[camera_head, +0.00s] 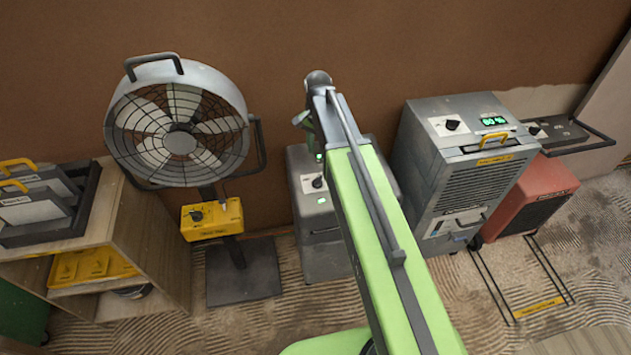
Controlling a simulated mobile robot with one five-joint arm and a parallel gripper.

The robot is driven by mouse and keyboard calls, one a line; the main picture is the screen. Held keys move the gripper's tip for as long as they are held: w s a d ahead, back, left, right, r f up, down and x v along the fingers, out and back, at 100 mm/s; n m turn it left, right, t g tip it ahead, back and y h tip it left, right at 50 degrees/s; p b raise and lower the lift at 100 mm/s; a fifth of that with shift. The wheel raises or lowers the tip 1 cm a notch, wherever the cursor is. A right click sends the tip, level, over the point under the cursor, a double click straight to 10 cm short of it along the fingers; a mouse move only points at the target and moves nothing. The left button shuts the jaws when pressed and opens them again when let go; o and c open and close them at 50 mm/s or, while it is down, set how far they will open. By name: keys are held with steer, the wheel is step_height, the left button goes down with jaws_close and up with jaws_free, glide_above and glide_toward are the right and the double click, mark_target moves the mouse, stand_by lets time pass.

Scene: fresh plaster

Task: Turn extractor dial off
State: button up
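Several machines with dials stand along the wall, and no readable label tells me which is the extractor. A low grey unit (309,232) stands in the middle with a dark dial (317,183) and small green lights on its top. My green arm covers its right part. A taller grey unit (420,160) to the right has a dial (452,125) beside a lit green display (493,121). A large fan (180,125) has a yellow control box (211,219) with a dark knob. My gripper (303,121) shows only in part behind the arm's far end, above the low unit, and its fingers are unclear.
A wooden shelf (150,235) with grey cases and yellow items stands at the left. A red unit (528,197) stands at the right, with a dark frame (520,275) on the patterned floor before it. Floor shows between fan and low unit.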

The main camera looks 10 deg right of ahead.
mark_target(317, 178)
step_height(317, 178, down, 14)
steer(key=b, duration=1.3)
steer(key=shift+f, duration=0.25)
steer(key=shift+r, duration=0.1)
jaws_close()
